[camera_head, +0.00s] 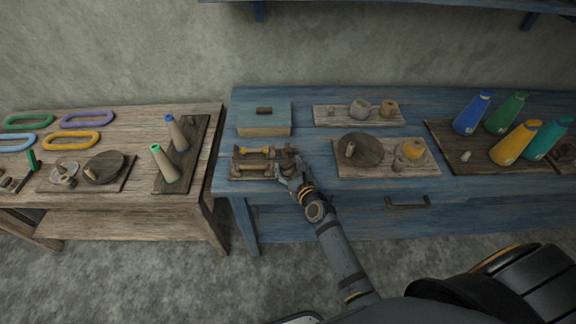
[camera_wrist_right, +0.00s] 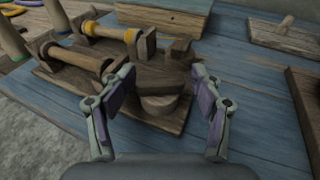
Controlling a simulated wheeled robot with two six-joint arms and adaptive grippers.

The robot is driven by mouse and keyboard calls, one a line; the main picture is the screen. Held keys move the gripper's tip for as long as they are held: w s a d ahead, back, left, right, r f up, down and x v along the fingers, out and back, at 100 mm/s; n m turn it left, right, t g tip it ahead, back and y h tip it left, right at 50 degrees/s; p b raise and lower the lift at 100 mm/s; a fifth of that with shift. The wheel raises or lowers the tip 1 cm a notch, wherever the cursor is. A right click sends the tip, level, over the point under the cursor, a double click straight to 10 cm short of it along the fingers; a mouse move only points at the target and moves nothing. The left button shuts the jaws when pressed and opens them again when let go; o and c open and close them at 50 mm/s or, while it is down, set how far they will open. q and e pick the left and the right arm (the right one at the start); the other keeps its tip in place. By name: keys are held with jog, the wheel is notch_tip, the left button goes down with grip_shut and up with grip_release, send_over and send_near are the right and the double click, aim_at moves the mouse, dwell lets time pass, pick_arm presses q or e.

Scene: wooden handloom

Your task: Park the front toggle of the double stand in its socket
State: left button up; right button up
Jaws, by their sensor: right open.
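The double stand (camera_head: 250,173) sits at the left end of the blue bench. It carries two rollers side by side, a rear one (camera_wrist_right: 108,32) with yellow on it and a plain front one (camera_wrist_right: 80,62). A wooden block (camera_wrist_right: 143,46) stands at the right end of the rear roller. My right gripper (camera_head: 287,168) is over the stand's right end. In the wrist view, its spread fingers (camera_wrist_right: 158,82) are on either side of a wooden piece (camera_wrist_right: 162,78), apparently the front toggle, with clear space between. I cannot make out its socket. My left gripper is out of view.
A gap separates the blue bench from the wooden table (camera_head: 215,150) at left.

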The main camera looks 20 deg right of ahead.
jog(key=v, duration=1.2)
jog(key=shift+r, duration=0.1)
